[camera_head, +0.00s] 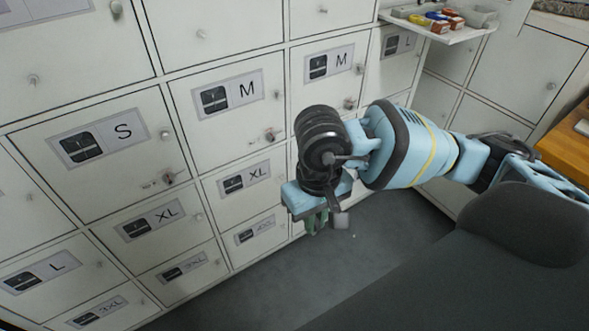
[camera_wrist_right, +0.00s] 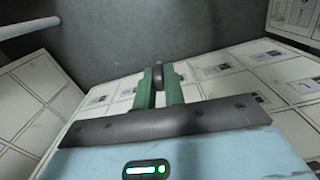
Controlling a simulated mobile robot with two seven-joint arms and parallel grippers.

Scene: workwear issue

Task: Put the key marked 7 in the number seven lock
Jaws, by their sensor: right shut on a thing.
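My right gripper (camera_head: 316,224) hangs fingers down in front of the lower lockers, to the right of the small XL door. In the right wrist view its green fingers (camera_wrist_right: 159,88) are shut on a small dark rounded thing (camera_wrist_right: 158,74), which looks like the head of a key. No mark on it can be read. A small grey piece (camera_head: 341,220) shows beside the fingers in the head view. Locks with something in or on them show on the large S door (camera_head: 169,178), the middle M door (camera_head: 270,135) and the right M door (camera_head: 348,103). I cannot read a number seven on any lock.
A white shelf (camera_head: 410,16) at the top right holds several small coloured items and a grey tray (camera_head: 471,15). The grey floor (camera_head: 300,262) below the gripper is clear.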

